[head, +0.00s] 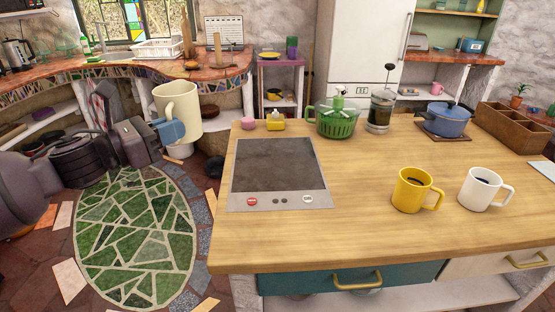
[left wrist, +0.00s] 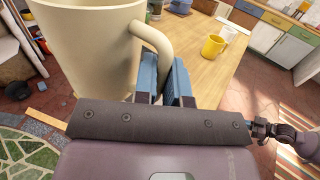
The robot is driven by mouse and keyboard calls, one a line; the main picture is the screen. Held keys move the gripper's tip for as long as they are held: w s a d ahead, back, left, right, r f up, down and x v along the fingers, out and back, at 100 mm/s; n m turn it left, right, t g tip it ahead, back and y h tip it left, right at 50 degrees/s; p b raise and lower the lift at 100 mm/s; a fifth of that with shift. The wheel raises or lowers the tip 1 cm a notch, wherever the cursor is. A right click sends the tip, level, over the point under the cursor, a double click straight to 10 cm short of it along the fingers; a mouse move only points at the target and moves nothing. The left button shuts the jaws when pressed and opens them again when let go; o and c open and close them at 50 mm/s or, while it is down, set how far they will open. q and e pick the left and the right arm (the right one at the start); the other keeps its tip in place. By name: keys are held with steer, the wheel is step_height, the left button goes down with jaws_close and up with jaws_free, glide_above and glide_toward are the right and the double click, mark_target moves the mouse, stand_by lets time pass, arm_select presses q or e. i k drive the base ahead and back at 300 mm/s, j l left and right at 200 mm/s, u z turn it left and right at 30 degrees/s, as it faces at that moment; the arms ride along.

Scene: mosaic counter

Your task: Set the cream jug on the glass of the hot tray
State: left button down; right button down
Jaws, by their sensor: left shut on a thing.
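The cream jug (head: 184,104) is held upright in the air, left of the wooden counter and above the green mosaic floor. My left gripper (head: 170,130) is shut on its handle with blue finger pads. The left wrist view shows the jug (left wrist: 85,50) large at upper left, its handle between the pads (left wrist: 165,82). The hot tray (head: 277,172) lies on the counter's left part, right of the jug. Its dark glass is bare, with a steel control strip at its front. Part of my right arm shows at the right of the left wrist view; its fingers are unclear.
A yellow mug (head: 413,189) and a white mug (head: 481,188) stand on the counter right of the tray. Behind are a yellow sponge holder (head: 275,121), green colander (head: 336,120), French press (head: 380,110) and blue pot (head: 447,118). The counter's middle (head: 365,165) is clear.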

mark_target(286, 169)
steer(key=i+l, duration=0.2)
steer(key=l, duration=0.2)
steer(key=i+l, duration=0.15)
steer(key=l, duration=0.25)
steer(key=i+l, duration=0.2)
steer(key=l, duration=0.2)
